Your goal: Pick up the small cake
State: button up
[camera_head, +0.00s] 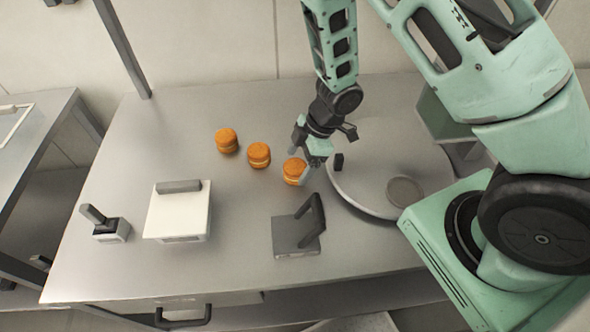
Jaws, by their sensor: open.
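Three small orange cakes, each with a paler band around the middle, stand in a slanting row on the grey metal table. They are the left cake (227,140), the middle cake (259,155) and the right cake (294,171). My gripper (303,160) reaches down from above at the right cake and overlaps its right side in the picture. The jaws are open. One finger hides part of that cake. I cannot tell whether the fingers touch it. The left and middle cakes are clear of my gripper.
A round grey plate-like disc (378,200) lies right of the cakes. A dark grey block with an upright handle (283,240), a white box with a grey bar (176,218) and a small lever device (112,231) stand in front. The table's left back (150,130) is free.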

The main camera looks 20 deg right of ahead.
jog(key=shift+x, duration=1.4)
jog(key=c, duration=0.8)
jog(key=shift+o, duration=0.2)
jog(key=shift+r, duration=0.1)
